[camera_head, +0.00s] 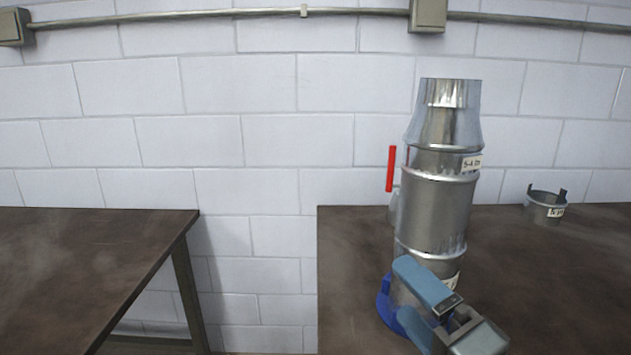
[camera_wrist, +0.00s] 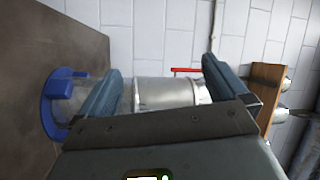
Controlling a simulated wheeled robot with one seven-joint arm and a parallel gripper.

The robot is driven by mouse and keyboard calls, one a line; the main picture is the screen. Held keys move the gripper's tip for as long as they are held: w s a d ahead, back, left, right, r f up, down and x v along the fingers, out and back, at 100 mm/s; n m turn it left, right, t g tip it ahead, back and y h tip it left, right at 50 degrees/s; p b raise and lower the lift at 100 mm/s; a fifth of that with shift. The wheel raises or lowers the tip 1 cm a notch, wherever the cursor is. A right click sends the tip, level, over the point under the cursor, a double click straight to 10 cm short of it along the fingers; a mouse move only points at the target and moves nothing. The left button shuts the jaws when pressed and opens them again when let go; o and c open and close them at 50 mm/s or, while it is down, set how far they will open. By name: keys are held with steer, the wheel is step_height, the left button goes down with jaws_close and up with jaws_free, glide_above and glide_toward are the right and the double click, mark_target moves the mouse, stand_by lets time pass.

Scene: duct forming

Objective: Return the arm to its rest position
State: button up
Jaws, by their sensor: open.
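My gripper (camera_head: 402,288) has blue-grey fingers and is in front of the lower part of a metal duct stack (camera_head: 435,210). The stack stands upright on the right table, with a tapered piece on top and white labels. A blue holder (camera_head: 384,305) shows at its foot, partly hidden by my gripper. In the wrist view my gripper (camera_wrist: 160,68) is open, its fingers spread apart. The duct (camera_wrist: 165,93) shows between and beyond them, with the blue holder (camera_wrist: 52,105) at left. I cannot tell whether a finger touches the duct.
A red handle (camera_head: 391,168) sticks up left of the stack. A small labelled metal collar (camera_head: 546,206) sits on the right table (camera_head: 345,265). The left table (camera_head: 70,260) is bare, with a gap between the tables. A wooden board (camera_wrist: 264,88) shows in the wrist view.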

steer(key=s+d+f+g+h, duration=0.1)
steer(key=s+d+f+h, duration=0.15)
steer(key=s+f, duration=0.45)
steer(key=s+d+f+h, duration=0.2)
steer(key=s+f+h, duration=0.3)
steer(key=s, duration=0.4)
steer(key=s+d+n+g, duration=0.1)
steer(key=s+n, duration=0.4)
steer(key=s, duration=0.5)
steer(key=s+d+n, duration=0.3)
steer(key=s+n, duration=0.1)
steer(key=s, duration=0.6)
steer(key=shift+d+f+n+g, duration=0.2)
steer(key=shift+d+n+g, duration=0.2)
steer(key=shift+s, duration=0.1)
